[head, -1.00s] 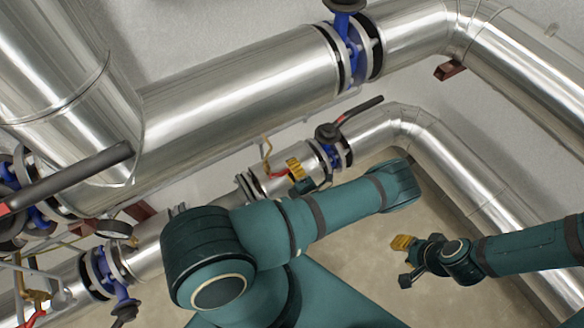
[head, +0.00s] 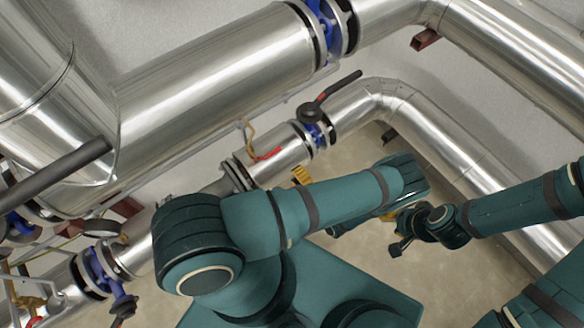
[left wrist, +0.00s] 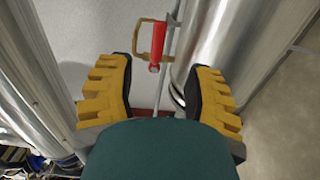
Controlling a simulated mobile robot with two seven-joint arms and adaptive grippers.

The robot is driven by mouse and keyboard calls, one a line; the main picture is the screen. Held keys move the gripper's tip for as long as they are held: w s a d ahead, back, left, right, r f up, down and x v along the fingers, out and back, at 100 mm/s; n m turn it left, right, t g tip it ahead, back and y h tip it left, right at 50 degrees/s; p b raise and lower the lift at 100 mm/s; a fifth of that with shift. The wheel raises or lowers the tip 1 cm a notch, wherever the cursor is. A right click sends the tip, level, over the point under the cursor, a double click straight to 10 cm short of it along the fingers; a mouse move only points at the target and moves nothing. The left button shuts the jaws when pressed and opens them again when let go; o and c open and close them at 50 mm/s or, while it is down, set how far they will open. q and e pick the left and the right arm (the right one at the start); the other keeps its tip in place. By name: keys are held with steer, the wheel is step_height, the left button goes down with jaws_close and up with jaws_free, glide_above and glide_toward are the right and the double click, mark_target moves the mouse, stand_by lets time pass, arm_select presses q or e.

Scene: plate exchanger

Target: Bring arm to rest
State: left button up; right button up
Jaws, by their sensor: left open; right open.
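My left gripper (head: 301,175) shows in the head view only as a bit of yellow finger above my left forearm, which hides the rest. In the left wrist view my left gripper (left wrist: 163,66) is open, its two yellow, black-padded fingers wide apart with nothing held. A red valve handle (left wrist: 158,48) on a brass-coloured bracket shows beyond the gap between them. In the head view the red handle (head: 268,154) lies up and left of that gripper, apart from it. My right gripper (head: 392,234) is open and empty at the right, partly covered by my left arm.
A large silver pipe (head: 215,85) crosses the upper left. A thinner pipe (head: 440,140) with a black-levered valve (head: 315,110) bends down right. Another blue valve (head: 100,270) stands at lower left. Bare floor (head: 350,255) shows below the pipes.

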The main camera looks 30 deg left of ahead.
stand_by(0.6)
arm_select(q)
steer(key=s+a+f+n+g+h, duration=0.1)
steer(key=s+n+g+h, duration=0.2)
steer(key=s+n+g, duration=0.55)
steer(key=s+d+r+n+g+h, duration=0.1)
steer(key=s+d+n+g+h, duration=0.7)
steer(key=n, duration=0.5)
steer(key=w+d+r+n+t+h, duration=0.55)
steer(key=n+h, duration=0.25)
steer(key=n, duration=0.3)
steer(key=w+a+r+n+t+h, duration=0.1)
steer(key=w+a+r+n+t, duration=0.1)
steer(key=w+r+n+t, duration=0.4)
steer(key=w+n, duration=0.1)
steer(key=n, duration=0.3)
steer(key=shift+w+a+h, duration=0.2)
steer(key=shift+w+h, duration=0.1)
steer(key=shift+r, duration=0.1)
